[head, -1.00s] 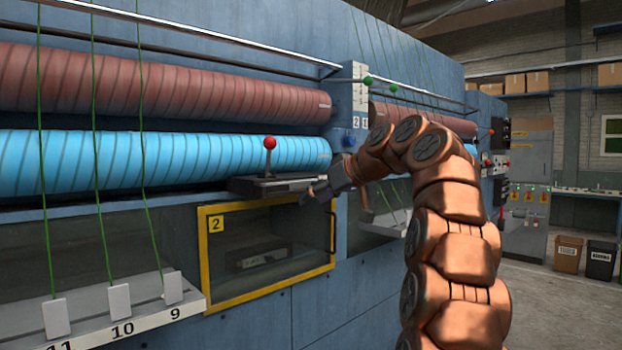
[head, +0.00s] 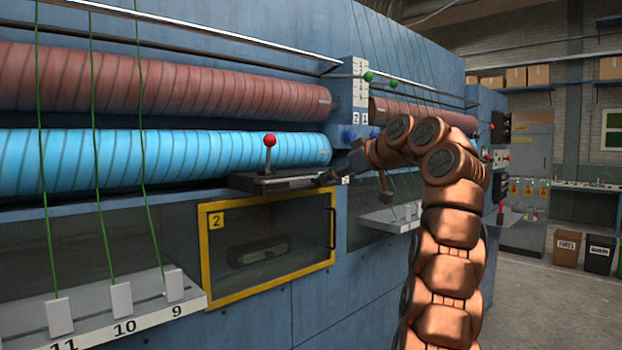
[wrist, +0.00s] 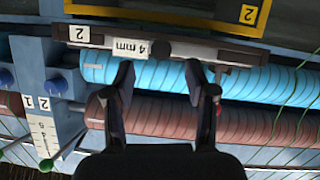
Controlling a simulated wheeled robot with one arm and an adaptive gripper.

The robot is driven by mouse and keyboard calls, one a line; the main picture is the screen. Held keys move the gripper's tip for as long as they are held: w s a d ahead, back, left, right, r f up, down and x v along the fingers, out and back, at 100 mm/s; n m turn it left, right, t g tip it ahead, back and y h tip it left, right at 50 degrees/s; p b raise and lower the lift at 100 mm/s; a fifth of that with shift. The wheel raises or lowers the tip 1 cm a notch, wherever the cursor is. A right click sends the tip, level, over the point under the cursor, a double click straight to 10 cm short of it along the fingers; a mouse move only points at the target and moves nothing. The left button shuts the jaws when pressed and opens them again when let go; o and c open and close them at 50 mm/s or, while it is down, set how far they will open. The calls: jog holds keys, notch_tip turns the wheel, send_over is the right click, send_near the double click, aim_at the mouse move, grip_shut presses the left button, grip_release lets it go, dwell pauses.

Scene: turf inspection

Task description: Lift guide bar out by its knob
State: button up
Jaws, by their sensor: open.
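The guide bar (head: 285,182) is a dark flat bar lying on a ledge in front of the blue roller, above the yellow-framed window. Its red ball knob (head: 269,141) stands upright on a short stem near the bar's left end. In the wrist view the bar (wrist: 195,50) runs across the top with "2" and "4 mm" labels. There the red knob (wrist: 219,109) is partly hidden beside the right finger. My gripper (head: 322,179) is near the bar's right end, right of the knob. In the wrist view my gripper (wrist: 160,70) is open, with nothing between its fingers.
The blue roller (head: 160,160) and the maroon roller (head: 160,82) lie behind the bar. The yellow-framed window (head: 268,245) is below it. Green strands run down to a numbered white ledge (head: 140,310) at left. Green balls (head: 369,76) stick out above my arm.

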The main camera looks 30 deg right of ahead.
aim_at(316, 181)
jog(key=shift+p+x, duration=0.5)
jog(key=shift+x, duration=1.8)
jog(key=shift+c, duration=0.2)
grip_shut()
